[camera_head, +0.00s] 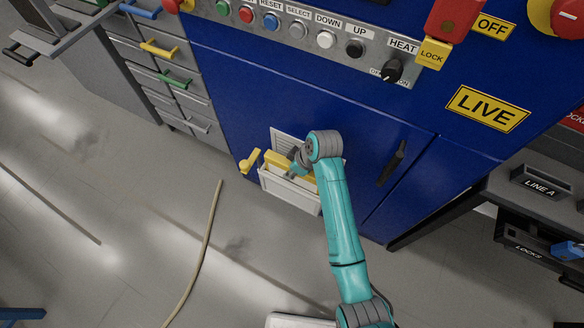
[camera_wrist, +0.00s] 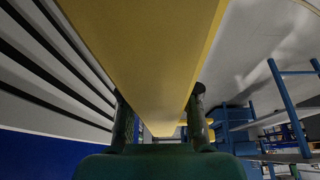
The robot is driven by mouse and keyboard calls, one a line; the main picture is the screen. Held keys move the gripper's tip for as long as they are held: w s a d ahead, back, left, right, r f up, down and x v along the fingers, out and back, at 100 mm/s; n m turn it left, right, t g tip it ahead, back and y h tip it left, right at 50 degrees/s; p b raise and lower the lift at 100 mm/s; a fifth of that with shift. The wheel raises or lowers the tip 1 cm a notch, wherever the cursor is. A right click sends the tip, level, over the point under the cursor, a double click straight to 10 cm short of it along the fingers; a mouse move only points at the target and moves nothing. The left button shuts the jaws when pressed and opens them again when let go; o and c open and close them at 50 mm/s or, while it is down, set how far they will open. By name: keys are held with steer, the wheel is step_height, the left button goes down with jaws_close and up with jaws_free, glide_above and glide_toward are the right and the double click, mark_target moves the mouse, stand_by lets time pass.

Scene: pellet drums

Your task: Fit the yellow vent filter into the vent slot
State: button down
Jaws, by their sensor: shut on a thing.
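The yellow vent filter (camera_head: 276,159) is a long flat bar in front of the vent on the blue cabinet. The white vent slot frame (camera_head: 290,193) projects low on the cabinet front, and the filter shows just above its front wall. My gripper (camera_head: 292,174) is shut on the filter. In the wrist view the filter (camera_wrist: 145,45) fills the top middle, between the two dark fingers of my gripper (camera_wrist: 158,112). Grey slats of the vent (camera_wrist: 50,65) run along its left side. My arm hides the filter's right part in the head view, and I cannot tell whether it is seated.
A black door handle (camera_head: 392,163) is to the right. Drawers (camera_head: 170,75) with coloured handles stand at the left. A hose or cable (camera_head: 207,240) lies on the otherwise mostly clear floor.

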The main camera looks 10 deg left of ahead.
steer(key=shift+f, duration=0.8)
steer(key=c, duration=0.8)
jaws_free()
steer(key=shift+o, duration=0.2)
steer(key=shift+r, duration=0.1)
steer(key=v, duration=1.1)
steer(key=shift+d+r, duration=0.1)
steer(key=shift+r, duration=0.3)
